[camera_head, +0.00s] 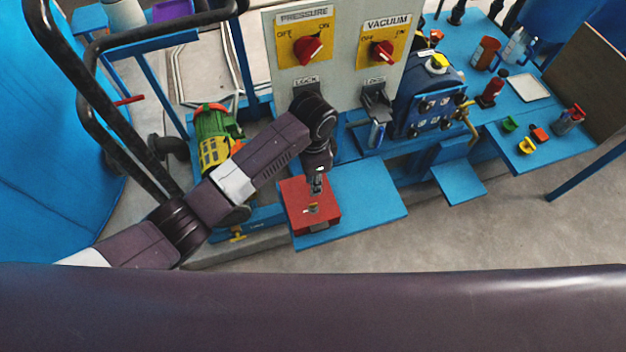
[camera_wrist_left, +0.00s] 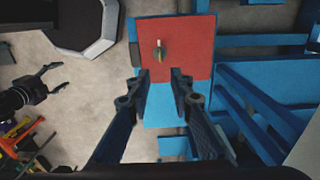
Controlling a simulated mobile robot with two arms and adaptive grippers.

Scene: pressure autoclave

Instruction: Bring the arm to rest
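My left arm (camera_head: 240,172) reaches in from the left. My left gripper (camera_head: 316,186) points down above a red box (camera_head: 327,221) on a blue shelf (camera_head: 372,205). In the left wrist view my left gripper (camera_wrist_left: 162,75) has its fingers apart with nothing between them. The red box (camera_wrist_left: 190,52) lies beyond the fingertips, with a small metallic and yellowish piece (camera_wrist_left: 158,51) on its face. I cannot tell what that piece is. My right gripper (camera_wrist_left: 54,77) shows at the left of the wrist view, fingers apart and empty; it is not visible in the head view.
A grey panel with a red PRESSURE knob (camera_head: 307,50) and a red VACUUM knob (camera_head: 382,51) stands behind the arm. Black tubular rails (camera_head: 95,100) run close to the arm at the left. A blue table (camera_head: 540,140) with small items is at the right.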

